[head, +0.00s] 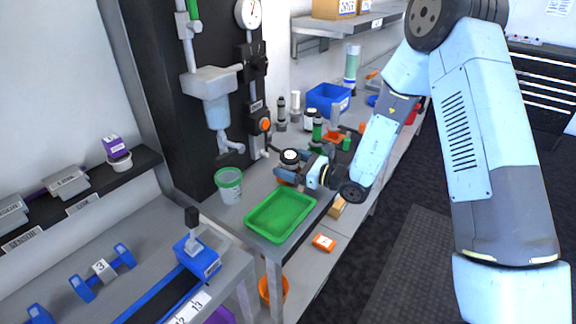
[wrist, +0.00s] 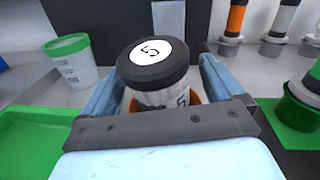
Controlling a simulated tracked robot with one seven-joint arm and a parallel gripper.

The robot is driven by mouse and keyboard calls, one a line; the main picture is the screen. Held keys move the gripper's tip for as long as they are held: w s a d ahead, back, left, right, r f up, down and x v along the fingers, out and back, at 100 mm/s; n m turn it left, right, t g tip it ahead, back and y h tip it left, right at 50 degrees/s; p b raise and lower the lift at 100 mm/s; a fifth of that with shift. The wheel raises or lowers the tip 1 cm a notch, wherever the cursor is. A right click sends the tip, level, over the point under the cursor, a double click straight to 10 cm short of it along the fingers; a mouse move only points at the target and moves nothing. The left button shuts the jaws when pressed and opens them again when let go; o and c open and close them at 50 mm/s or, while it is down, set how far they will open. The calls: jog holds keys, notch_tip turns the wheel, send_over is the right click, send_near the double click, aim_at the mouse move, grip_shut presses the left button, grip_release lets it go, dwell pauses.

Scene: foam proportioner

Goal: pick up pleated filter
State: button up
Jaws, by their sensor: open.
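A white canister with a black cap marked 5 (wrist: 154,62), likely the pleated filter, stands upright in an orange holder (wrist: 194,99). Its lower part is hidden behind the gripper's crossbar. In the head view its dark cap (head: 290,157) shows at the gripper's far end on the grey bench. My gripper (wrist: 163,70) is open, with one finger on each side of the canister. A gap shows beside the right finger; I cannot tell whether the left finger touches. The gripper also shows in the head view (head: 303,170).
A green tray (head: 281,214) lies at the bench's near end. A white tub with a green rim (head: 229,185) stands left of the canister. Several filters in grey bases and a green holder (wrist: 298,110) stand to the right. A blue bin (head: 328,98) sits farther back.

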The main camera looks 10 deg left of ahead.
jog(key=c, duration=1.2)
